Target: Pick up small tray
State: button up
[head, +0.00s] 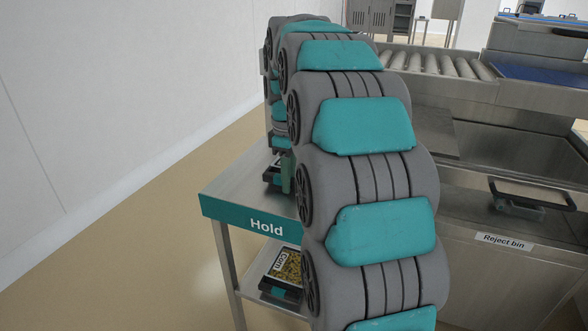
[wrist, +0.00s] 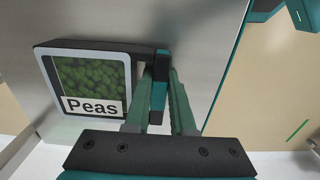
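The small tray (wrist: 40,85) in the wrist view is black, with a clear window labelled "Peas" over green contents. A black and teal grip block (wrist: 159,88) stands at its right side. My gripper (wrist: 161,82) has its two green fingers on either side of this block, very close to it. I cannot tell whether they press on it. In the head view the tray (head: 271,176) sits on the steel top of the "Hold" table (head: 225,188), mostly hidden behind my arm. A green finger of my gripper shows beside it.
A "Corn" tray (head: 284,268) lies on the table's lower shelf. The reject bin (head: 504,239) and a roller conveyor (head: 440,66) stand to the right. A white wall (head: 120,100) runs along the left, with open floor (head: 130,235) between it and the table.

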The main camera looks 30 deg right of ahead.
grip_shut()
jog(key=shift+r, duration=0.2)
jog(key=shift+r, duration=1.6)
jog(key=s+a+r+b, duration=0.1)
jog(key=s+b, duration=0.1)
jog(key=s, duration=1.4)
jog(key=shift+a+r, duration=0.2)
jog(key=shift+a, duration=0.05)
